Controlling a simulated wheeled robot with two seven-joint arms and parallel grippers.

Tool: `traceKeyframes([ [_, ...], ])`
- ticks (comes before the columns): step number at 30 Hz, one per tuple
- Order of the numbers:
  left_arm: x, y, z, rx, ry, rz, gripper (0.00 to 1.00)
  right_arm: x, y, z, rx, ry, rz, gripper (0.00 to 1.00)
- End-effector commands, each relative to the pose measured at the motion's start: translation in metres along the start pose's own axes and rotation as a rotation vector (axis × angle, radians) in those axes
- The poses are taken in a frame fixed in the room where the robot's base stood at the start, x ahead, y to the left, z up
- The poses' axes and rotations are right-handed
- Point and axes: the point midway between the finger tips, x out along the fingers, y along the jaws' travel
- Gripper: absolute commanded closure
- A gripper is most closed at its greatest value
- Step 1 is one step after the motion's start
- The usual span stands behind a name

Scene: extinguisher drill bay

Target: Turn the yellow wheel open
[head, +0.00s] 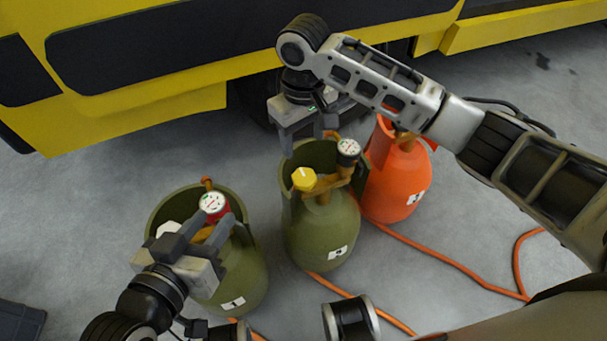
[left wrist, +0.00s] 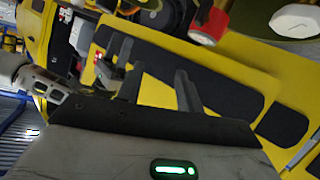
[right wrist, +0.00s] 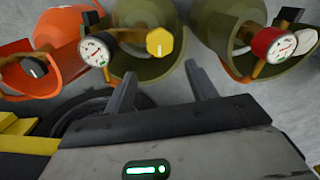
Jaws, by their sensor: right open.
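The yellow wheel (head: 304,178) sits on the valve of the middle olive-green cylinder (head: 322,230), beside a round gauge (head: 348,148). The wheel also shows in the right wrist view (right wrist: 159,42), beyond and above the fingers. My right gripper (head: 304,138) is open and empty, behind the middle cylinder's collar and apart from the wheel. Its fingers also show in the right wrist view (right wrist: 160,85). My left gripper (head: 190,240) is over the left green cylinder (head: 238,280), by its white wheel (head: 167,229). Its fingers look apart and empty in the left wrist view (left wrist: 157,88).
An orange-red cylinder (head: 398,185) stands close right of the middle one. The left cylinder carries a red-rimmed gauge (head: 213,205). An orange hose (head: 450,262) crosses the floor. A yellow vehicle (head: 180,90) fills the back.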

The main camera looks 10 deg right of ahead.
Motion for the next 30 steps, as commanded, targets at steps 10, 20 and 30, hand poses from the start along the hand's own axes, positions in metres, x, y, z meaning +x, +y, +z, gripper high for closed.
traceKeyframes([
  [10,0.003,0.009,-0.009,-0.087,0.115,0.064,0.64,0.081,0.000,0.000,0.001,-0.001,0.000,0.43],
  [20,0.004,0.014,-0.016,-0.153,0.157,0.103,0.64,0.111,0.000,0.000,-0.001,0.001,0.000,0.43],
  [30,0.003,0.015,-0.017,-0.156,0.158,0.105,0.64,0.112,0.000,0.000,-0.001,0.002,0.000,0.55],
])
